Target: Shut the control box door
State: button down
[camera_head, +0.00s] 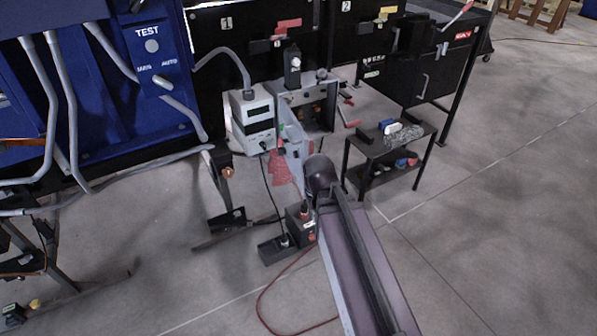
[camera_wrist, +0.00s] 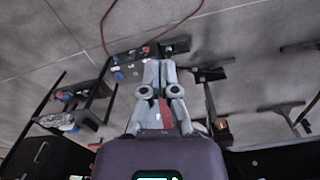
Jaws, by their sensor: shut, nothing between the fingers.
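The grey control box (camera_head: 318,98) stands in the middle of the head view, below the black cabinets. Its front is open and dark parts show inside. A pale grey panel (camera_head: 292,152), which looks like its door, hangs open at the box's lower left, towards me. My dark wrist joint is close in front of this panel and overlaps its edge. I cannot tell whether they touch. My gripper (camera_wrist: 159,66) shows in the wrist view with its grey fingers shut and empty, above the floor. Its fingers are not clear in the head view.
A small black table (camera_head: 372,150) with parts on it stands right of the box. A white device (camera_head: 252,122) is at its left. A black button box (camera_head: 300,224) and a red cable (camera_head: 262,300) are on the floor near my arm. Open floor lies to the right.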

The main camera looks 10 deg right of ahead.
jog(key=w+a+n+h+b, duration=0.3)
jog(key=w+n, duration=0.6)
jog(key=w, duration=0.4)
jog(key=w+a+n+t+h+b, duration=0.1)
jog(key=w+a+n+h+b, duration=0.2)
jog(key=w, duration=1.1)
jog(key=a+n+h, duration=0.2)
jog(key=a+n, duration=0.3)
jog(key=n, duration=0.1)
jog(key=shift+a+f+n+h, duration=0.3)
jog(key=shift+f+n, duration=0.1)
jog(key=shift+s+d+f, duration=0.1)
jog(key=d+r+b+x, duration=0.2)
jog(key=b+x, duration=0.5)
jog(key=x, duration=0.5)
jog(key=shift+w+d+f, duration=0.2)
jog(key=shift+w+f, duration=0.05)
jog(key=shift+w, duration=0.1)
